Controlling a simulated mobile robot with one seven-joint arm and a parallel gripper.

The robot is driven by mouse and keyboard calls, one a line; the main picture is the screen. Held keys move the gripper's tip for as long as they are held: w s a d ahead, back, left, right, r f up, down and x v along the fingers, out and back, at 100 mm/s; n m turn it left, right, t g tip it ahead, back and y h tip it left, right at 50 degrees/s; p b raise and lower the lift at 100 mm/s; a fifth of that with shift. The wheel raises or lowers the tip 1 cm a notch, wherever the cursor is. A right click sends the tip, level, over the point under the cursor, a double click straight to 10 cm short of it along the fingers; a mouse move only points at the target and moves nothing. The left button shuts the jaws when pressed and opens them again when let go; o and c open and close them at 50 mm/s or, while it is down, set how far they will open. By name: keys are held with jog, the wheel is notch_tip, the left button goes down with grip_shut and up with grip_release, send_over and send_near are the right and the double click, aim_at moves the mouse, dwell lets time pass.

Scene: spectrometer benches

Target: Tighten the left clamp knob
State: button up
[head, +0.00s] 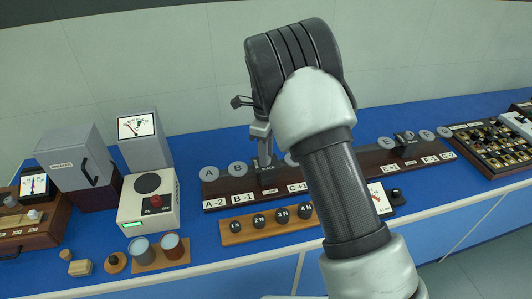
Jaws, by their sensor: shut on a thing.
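My gripper (262,149) reaches down at the left clamp (267,179), a dark upright block on the long dark board with lettered discs. Its fingers are shut on the left clamp knob, at the top of that block; the fingers and my arm hide most of the knob. A similar right clamp (405,145) stands on the right part of the board, apart from my gripper. The discs A (209,173) and B (238,169) show just left of the left clamp. My forearm hides the middle of the board.
A wooden strip (236,231) with several dark weights lies in front of the board. A keyed panel (492,142) is at right.

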dwell(0.3)
jog(key=o, duration=1)
jog(key=shift+o, duration=0.2)
jog(key=shift+r, duration=0.1)
notch_tip(320, 180, up, 17)
jog(key=shift+r, duration=0.15)
